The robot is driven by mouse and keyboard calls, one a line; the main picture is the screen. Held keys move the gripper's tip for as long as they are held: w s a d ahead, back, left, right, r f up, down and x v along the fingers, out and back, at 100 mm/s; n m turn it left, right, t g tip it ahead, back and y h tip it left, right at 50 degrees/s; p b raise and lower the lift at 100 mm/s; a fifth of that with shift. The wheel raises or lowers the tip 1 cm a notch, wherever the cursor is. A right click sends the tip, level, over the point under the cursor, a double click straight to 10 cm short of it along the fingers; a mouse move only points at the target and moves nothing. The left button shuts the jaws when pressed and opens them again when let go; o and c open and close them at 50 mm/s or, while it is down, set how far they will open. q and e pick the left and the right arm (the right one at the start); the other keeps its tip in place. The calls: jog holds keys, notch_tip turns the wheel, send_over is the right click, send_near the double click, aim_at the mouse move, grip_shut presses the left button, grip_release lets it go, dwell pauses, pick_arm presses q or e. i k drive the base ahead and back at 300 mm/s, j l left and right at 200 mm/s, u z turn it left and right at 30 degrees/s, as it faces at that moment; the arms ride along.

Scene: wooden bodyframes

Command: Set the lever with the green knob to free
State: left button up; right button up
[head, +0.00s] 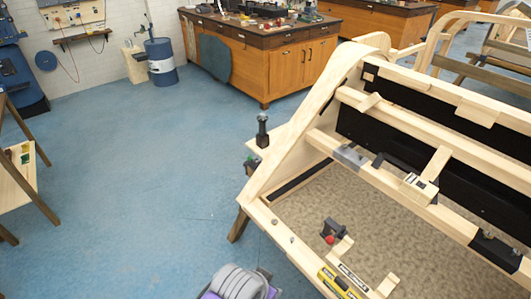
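A large wooden bodyframe (302,140) stands at the right, with beams crossing over a brown floor panel. A black upright lever-like part (262,131) stands on a small wooden ledge at its left side. A small dark fitting (251,166) sits just below that ledge; a greenish tint shows there, but it is too small to tell whether this is the green knob. A dark bracket (332,229) with a red knob (329,240) is inside the frame near the front. No clearly green knob can be made out.
A grey and purple rounded object (239,284) is at the bottom edge, cut off. A yellow tool (341,285) lies at the frame's front edge. Wooden workbenches (288,72) stand behind, with a blue barrel (160,62).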

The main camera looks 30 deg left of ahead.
aim_at(250, 158)
jog(key=i+j+z, duration=0.2)
jog(key=j, duration=0.5)
jog(key=i+j+z, duration=0.2)
jog(key=j, duration=0.55)
jog(key=j+z, duration=0.15)
jog(key=j, duration=1.75)
jog(key=i+j, duration=0.15)
jog(key=j, duration=1.05)
jog(key=z, duration=0.05)
